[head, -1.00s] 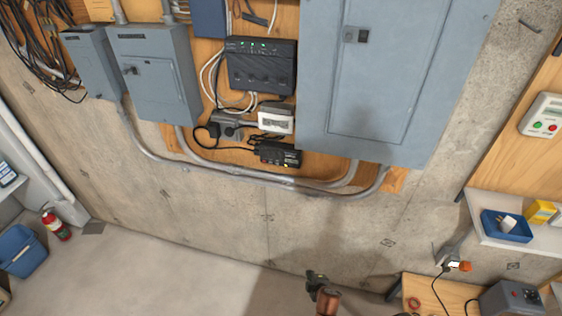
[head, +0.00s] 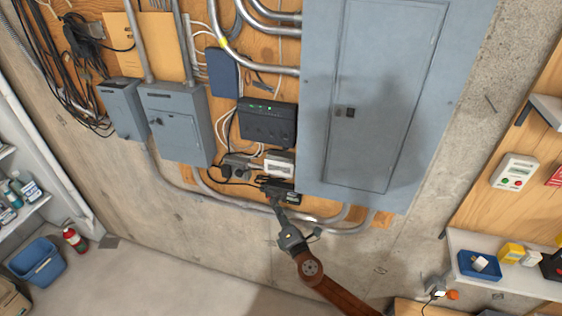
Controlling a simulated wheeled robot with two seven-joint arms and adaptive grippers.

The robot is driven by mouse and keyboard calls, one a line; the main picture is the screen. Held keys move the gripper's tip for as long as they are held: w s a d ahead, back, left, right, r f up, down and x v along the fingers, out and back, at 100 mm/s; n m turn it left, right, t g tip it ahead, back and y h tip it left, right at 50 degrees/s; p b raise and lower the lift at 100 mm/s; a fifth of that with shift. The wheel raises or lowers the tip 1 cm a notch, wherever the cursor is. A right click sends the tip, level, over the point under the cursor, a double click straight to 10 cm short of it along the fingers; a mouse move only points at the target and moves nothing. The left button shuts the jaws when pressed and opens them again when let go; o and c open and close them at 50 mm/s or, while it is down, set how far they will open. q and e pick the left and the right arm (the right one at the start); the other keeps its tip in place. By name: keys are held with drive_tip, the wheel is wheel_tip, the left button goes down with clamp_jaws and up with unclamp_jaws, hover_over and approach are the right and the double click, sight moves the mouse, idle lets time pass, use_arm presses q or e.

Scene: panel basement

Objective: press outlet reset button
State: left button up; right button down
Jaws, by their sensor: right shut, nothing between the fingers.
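My right gripper (head: 273,196) is shut and empty, reaching up from below to the black box (head: 286,189) low on the wooden wall board. Its fingertips overlap the lower left part of that box; I cannot tell whether they touch it. Just above are a white-fronted outlet box (head: 280,164) and a grey outlet box (head: 237,166) with dark cords. A reset button is too small to make out on any of them, and part of the black box is hidden by my gripper. My left gripper is not in view.
A large grey panel (head: 324,173) stands right of the outlets, with conduit (head: 230,202) running below. A black unit with green lights (head: 268,123) is above. A white box with green and red buttons (head: 514,172) hangs at right, above a shelf (head: 505,276).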

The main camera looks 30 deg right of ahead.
sight(280, 169)
wheel_tip(280, 169, up, 7)
drive_tip(key=a+n+t+p, duration=0.1)
drive_tip(key=a, duration=0.1)
drive_tip(key=shift+s+n+y, duration=0.3)
drive_tip(key=shift+s+y, duration=0.1)
drive_tip(key=shift+f, duration=0.1)
drive_tip(key=w+d+b, duration=0.2)
drive_tip(key=w+d, duration=0.3)
drive_tip(key=d, duration=0.1)
drive_tip(key=shift+w+d+b, duration=0.3)
drive_tip(key=shift+w, duration=0.1)
drive_tip(key=shift+d, duration=0.1)
idle(1.0)
drive_tip(key=shift+w+d, duration=0.2)
drive_tip(key=shift+w, duration=0.05)
